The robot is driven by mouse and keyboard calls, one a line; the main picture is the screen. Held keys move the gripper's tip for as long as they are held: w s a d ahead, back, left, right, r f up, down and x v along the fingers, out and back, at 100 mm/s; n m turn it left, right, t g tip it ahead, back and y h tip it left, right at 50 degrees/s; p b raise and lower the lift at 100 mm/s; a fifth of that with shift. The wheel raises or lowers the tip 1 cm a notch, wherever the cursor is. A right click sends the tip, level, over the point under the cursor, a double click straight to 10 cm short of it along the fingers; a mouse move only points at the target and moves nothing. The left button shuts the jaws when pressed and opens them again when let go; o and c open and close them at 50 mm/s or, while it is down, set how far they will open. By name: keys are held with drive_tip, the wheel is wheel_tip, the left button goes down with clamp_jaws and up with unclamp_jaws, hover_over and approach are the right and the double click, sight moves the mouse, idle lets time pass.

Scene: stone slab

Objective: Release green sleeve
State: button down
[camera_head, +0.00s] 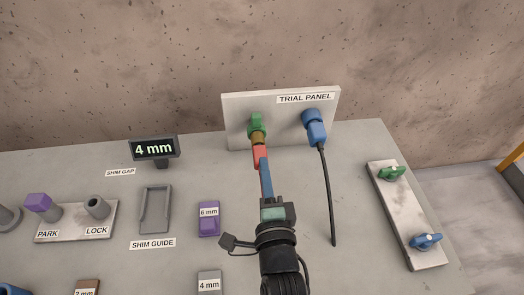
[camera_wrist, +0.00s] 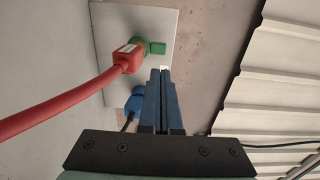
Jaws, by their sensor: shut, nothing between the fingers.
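The green sleeve (camera_head: 257,122) is on the trial panel (camera_head: 235,118), at its left side. A brass-coloured part shows below it, then a red plug (camera_head: 260,152). In the wrist view the green sleeve (camera_wrist: 157,48) has a side tab, and the red plug (camera_wrist: 127,58) with its thick red cable sits against it. My gripper (camera_head: 263,161) is in front of the panel; its blue fingers overlap the lower red plug in the head view. In the wrist view my gripper (camera_wrist: 160,72) is shut and empty, its tips just below the tab and apart from it in the picture.
A blue plug (camera_head: 314,128) with a black cable is at the panel's right. A board (camera_head: 406,212) with a green knob (camera_head: 392,173) and a blue knob (camera_head: 425,241) lies further right. Left are a 4 mm display (camera_head: 154,149), a shim guide (camera_head: 155,210) and a purple 6 mm block (camera_head: 208,220).

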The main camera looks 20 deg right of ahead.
drive_tip(key=shift+v, duration=1.25)
drive_tip(key=shift+s+r, duration=0.1)
